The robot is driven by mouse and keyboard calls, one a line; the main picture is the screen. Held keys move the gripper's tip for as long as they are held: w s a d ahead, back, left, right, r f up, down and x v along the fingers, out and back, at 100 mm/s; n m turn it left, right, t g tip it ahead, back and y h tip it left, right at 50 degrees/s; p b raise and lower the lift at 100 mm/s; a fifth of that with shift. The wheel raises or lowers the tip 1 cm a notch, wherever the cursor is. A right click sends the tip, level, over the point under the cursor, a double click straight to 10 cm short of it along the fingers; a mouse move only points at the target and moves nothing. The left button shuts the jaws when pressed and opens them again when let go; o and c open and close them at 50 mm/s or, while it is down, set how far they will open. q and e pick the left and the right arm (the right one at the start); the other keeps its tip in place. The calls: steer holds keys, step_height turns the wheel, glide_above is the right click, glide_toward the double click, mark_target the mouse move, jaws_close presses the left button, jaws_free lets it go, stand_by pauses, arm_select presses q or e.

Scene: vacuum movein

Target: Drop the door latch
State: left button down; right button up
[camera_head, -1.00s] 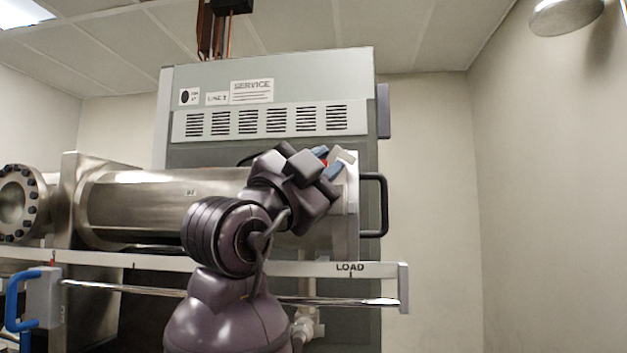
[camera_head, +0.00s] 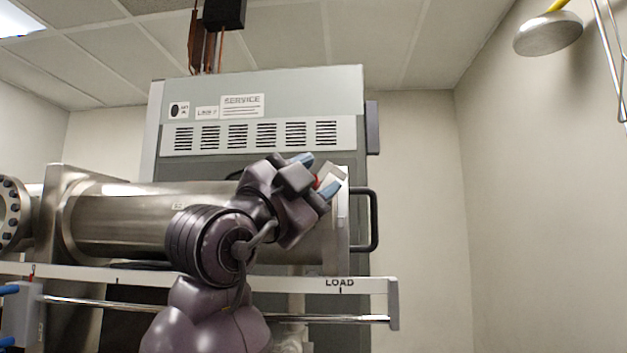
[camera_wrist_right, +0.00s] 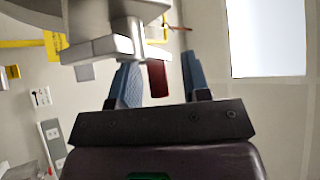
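The door latch shows as a pale grey lever (camera_head: 333,171) with a red part, at the upper right end of the steel chamber (camera_head: 140,217). My right gripper (camera_head: 317,175) is at the latch, its two blue fingertips spread apart with the red part between them. In the right wrist view, the red grip (camera_wrist_right: 157,78) hangs from a grey bar (camera_wrist_right: 105,47) and sits between the fingers (camera_wrist_right: 163,76), closer to the left one, with a clear gap to the right one. Contact with the left finger cannot be told. My left gripper is out of view.
A black door handle (camera_head: 372,220) sticks out right of the chamber end. A white rail marked LOAD (camera_head: 340,284) and a metal rod (camera_head: 200,311) run below. A grey-green service cabinet (camera_head: 290,93) stands behind. Open room lies to the right, with a shower head (camera_head: 547,33) overhead.

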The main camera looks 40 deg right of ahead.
steer(key=shift+f, duration=0.1)
steer(key=shift+a+f, duration=0.2)
steer(key=shift+a, duration=0.1)
steer(key=b+v, duration=0.2)
steer(key=v, duration=0.8)
steer(key=shift+s+r, duration=0.1)
steer(key=shift+r, duration=0.05)
